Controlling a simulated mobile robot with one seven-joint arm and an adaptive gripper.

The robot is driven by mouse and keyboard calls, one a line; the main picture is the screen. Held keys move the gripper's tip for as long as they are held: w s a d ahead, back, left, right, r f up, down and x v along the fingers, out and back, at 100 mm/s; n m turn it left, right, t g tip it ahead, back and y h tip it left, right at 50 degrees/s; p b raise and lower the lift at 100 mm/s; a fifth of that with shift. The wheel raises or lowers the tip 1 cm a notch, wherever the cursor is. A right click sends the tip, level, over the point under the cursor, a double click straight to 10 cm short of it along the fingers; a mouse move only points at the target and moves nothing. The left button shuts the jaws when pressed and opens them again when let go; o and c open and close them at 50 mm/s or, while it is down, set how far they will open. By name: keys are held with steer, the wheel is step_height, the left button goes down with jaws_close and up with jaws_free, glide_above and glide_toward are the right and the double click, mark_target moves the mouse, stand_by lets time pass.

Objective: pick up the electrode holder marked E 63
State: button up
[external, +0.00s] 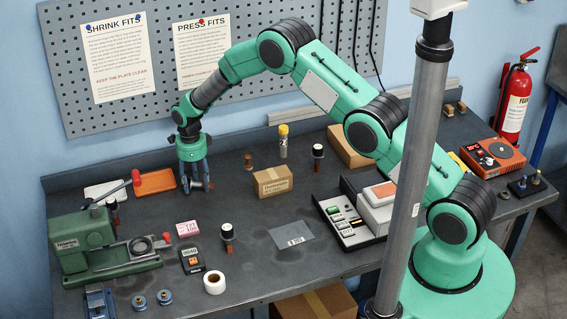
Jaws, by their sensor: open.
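Several small holders with white tops, dark collars and brown lower parts stand on the bench. One (318,151) is at the back middle, one (228,232) at the front middle, and one (113,206) at the left, partly hidden by the green press. Their marks are too small to read, so I cannot tell which is E 63. My gripper (197,186) is open and points down over the back left of the bench.
An orange tray (156,182) lies left of my gripper, and a cardboard box (272,181) stands to its right. The green press (85,243) fills the left front. A clear bag (291,236) lies mid-bench. A small brown piece (248,161) and a yellow-capped tube (283,141) stand behind.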

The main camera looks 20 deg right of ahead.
mark_target(195, 185)
jaws_close()
stand_by(0.3)
steer(key=shift+r, duration=0.1)
steer(key=shift+r, duration=1.45)
steer(key=shift+s+d+r, duration=0.1)
steer(key=shift+s+r, duration=0.05)
steer(key=shift+r, duration=0.15)
steer(key=s+d, duration=0.2)
steer(key=s, duration=0.2)
steer(key=s+d+r+b, duration=0.1)
steer(key=s+d, duration=0.2)
steer(key=s, duration=0.2)
steer(key=s+d, duration=0.2)
steer(key=s, duration=0.2)
steer(key=shift+s+d+r, duration=0.2)
steer(key=shift+s+d, duration=0.05)
steer(key=shift+d, duration=0.1)
